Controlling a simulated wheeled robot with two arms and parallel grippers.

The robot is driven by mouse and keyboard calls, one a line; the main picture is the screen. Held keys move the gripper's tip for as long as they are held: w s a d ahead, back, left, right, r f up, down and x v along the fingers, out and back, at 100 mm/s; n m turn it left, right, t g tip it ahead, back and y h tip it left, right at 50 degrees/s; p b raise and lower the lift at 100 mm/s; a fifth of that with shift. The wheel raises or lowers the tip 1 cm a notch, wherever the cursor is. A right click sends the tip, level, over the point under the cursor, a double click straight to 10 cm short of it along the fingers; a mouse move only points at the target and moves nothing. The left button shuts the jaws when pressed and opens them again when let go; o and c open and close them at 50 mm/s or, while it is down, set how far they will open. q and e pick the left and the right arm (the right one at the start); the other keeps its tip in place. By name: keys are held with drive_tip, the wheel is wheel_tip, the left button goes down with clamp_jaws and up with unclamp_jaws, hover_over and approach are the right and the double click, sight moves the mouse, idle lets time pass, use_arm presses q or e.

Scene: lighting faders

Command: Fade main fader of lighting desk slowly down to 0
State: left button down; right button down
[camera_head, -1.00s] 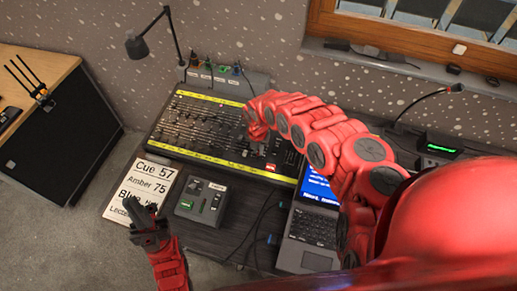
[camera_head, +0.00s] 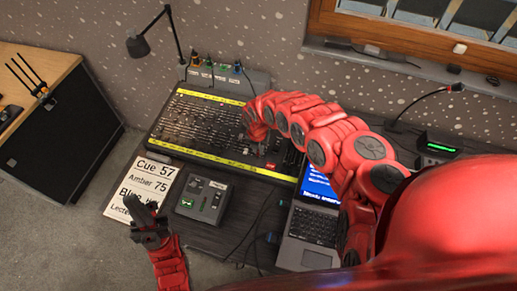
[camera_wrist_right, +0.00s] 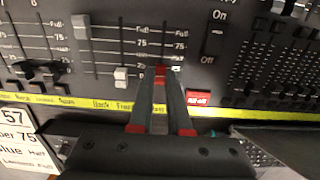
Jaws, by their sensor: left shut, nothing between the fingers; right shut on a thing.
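The lighting desk (camera_head: 185,127) is a black console with yellow strips along its edges. My right gripper (camera_head: 258,149) reaches down to its front right part. In the right wrist view its fingers (camera_wrist_right: 161,80) are shut on a small red fader cap (camera_wrist_right: 160,70), low on its slot beside printed marks such as "Full" and "75". The fingertips partly hide the cap. Two white fader caps stand left of it, one high (camera_wrist_right: 80,27) and one low (camera_wrist_right: 121,77). My left gripper (camera_head: 148,215) is shut and empty in front of the desk, over the cue sheet's lower edge.
The cue sheet (camera_head: 150,172) and a small grey fader box (camera_head: 203,200) lie before the desk. A laptop (camera_head: 313,222) stands to the right. A lamp (camera_head: 140,46) rises behind. In the wrist view a red button (camera_wrist_right: 198,98) is right of the fingers.

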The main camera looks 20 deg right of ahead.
sight(258, 154)
drive_tip(key=shift+s+a+f, duration=0.1)
drive_tip(key=shift+s+a, duration=0.15)
drive_tip(key=shift+s, duration=0.15)
idle(1.1)
drive_tip(key=c, duration=1.1)
unclamp_jaws()
wheel_tip(258, 154, up, 6)
drive_tip(key=p, duration=0.5)
